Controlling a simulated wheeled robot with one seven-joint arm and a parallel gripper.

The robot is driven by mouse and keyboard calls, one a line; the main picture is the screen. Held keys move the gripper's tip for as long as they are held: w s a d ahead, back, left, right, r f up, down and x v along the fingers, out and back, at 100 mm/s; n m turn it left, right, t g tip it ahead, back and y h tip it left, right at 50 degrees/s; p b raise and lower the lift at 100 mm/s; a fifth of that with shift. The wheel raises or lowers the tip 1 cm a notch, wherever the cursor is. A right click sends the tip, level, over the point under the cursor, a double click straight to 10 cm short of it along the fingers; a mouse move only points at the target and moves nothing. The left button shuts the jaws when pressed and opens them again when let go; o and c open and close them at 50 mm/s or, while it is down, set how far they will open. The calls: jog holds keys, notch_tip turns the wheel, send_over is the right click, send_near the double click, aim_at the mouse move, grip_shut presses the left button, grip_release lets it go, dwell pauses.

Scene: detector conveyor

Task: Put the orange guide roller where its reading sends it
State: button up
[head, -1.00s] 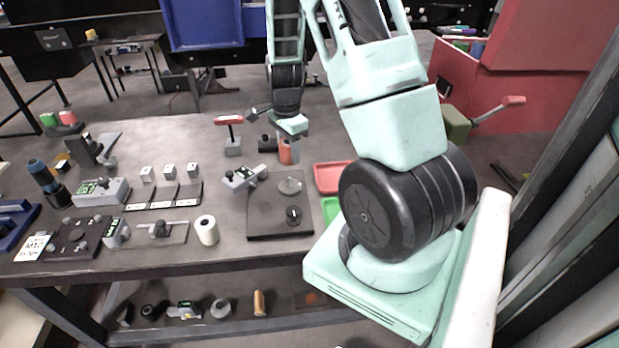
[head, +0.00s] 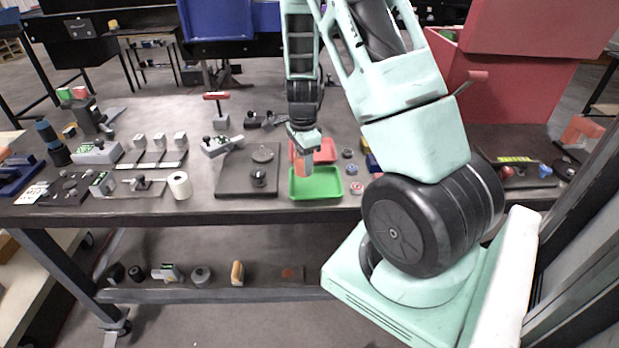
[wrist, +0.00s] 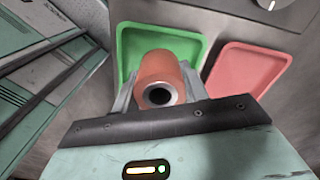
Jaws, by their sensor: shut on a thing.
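The orange guide roller (wrist: 160,75) is held between the fingers of my gripper (wrist: 158,98), with its dark bore facing the wrist camera. In the head view my gripper (head: 303,160) hangs over the trays with the orange roller (head: 303,168) in it. The green tray (head: 317,185) lies at the table's front part; in the wrist view the green tray (wrist: 128,42) is behind the roller. The red tray (head: 325,150) lies behind the green one, and shows to the right in the wrist view (wrist: 247,75). Whether the roller touches the green tray I cannot tell.
A dark plate with knobs (head: 232,180) lies left of the trays. A white roll (head: 179,185) and several small devices stand farther left. Small coloured pieces (head: 352,170) lie just right of the green tray. A large red bin (head: 470,80) stands at the back right.

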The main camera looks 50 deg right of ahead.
aim_at(304, 186)
jog(key=shift+f+p, duration=0.4)
jog(key=shift+f, duration=2.05)
jog(key=shift+f, duration=0.1)
jog(key=shift+f, duration=0.15)
jog(key=o, duration=1.1)
jog(key=shift+c, duration=0.2)
